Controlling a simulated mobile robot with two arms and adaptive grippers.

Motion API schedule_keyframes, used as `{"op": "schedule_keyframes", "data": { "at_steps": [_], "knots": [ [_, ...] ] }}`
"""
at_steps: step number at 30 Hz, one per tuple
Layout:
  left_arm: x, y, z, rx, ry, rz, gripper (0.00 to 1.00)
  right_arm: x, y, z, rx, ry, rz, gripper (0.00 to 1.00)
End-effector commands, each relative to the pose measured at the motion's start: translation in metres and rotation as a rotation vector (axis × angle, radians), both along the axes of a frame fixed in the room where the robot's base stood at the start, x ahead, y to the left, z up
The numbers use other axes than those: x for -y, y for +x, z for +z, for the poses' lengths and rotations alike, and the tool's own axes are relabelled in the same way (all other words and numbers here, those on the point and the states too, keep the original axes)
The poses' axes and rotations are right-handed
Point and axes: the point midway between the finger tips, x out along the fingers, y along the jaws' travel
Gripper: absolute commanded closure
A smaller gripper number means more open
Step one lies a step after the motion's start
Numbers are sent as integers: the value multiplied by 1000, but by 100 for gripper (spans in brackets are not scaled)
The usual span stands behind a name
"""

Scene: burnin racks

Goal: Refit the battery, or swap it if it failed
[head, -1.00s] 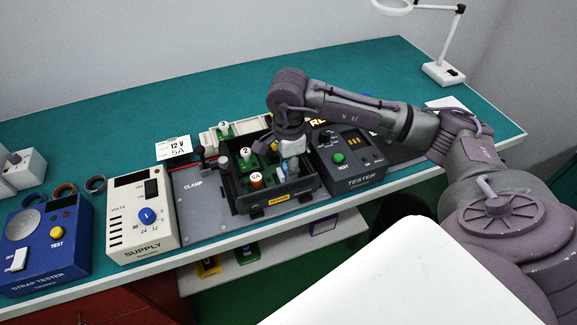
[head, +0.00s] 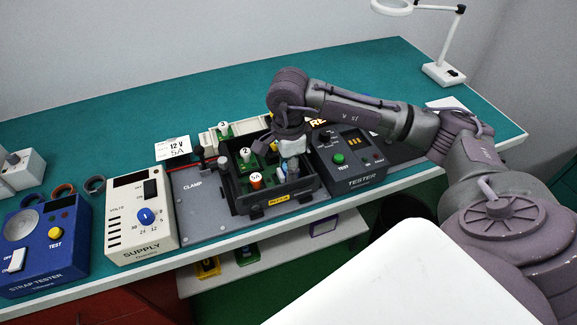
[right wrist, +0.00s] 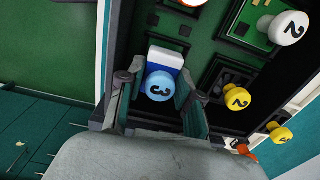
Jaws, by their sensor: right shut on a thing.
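In the head view an open black case (head: 240,207) lies on the grey clamp plate, with a green card with a white knob 2 (head: 245,153) and an orange 5A part (head: 256,181) in it. My right gripper (head: 292,158) points down over the case's right half. In the right wrist view its fingers (right wrist: 160,95) are shut on a white and blue block with a round light-blue knob marked 3 (right wrist: 158,87). I cannot tell whether this block is the battery or whether it is seated. My left gripper is out of view.
The dark tester (head: 349,158) stands close at the case's right. The supply (head: 128,225) and blue strap tester (head: 42,250) are at left. A card reading 12 V 5A (head: 173,148) stands behind the plate.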

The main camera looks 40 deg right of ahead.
Motion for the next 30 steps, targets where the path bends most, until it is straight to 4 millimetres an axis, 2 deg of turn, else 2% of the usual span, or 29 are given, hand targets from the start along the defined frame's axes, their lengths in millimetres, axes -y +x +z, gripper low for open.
{"op": "schedule_keyframes", "data": {
  "at_steps": [14, 30],
  "knots": [
    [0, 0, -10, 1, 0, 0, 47, 0, 0, -7, 1, 0, 0, 100],
    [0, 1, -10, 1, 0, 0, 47, 0, 0, -7, 1, 0, 0, 100]
  ]
}}
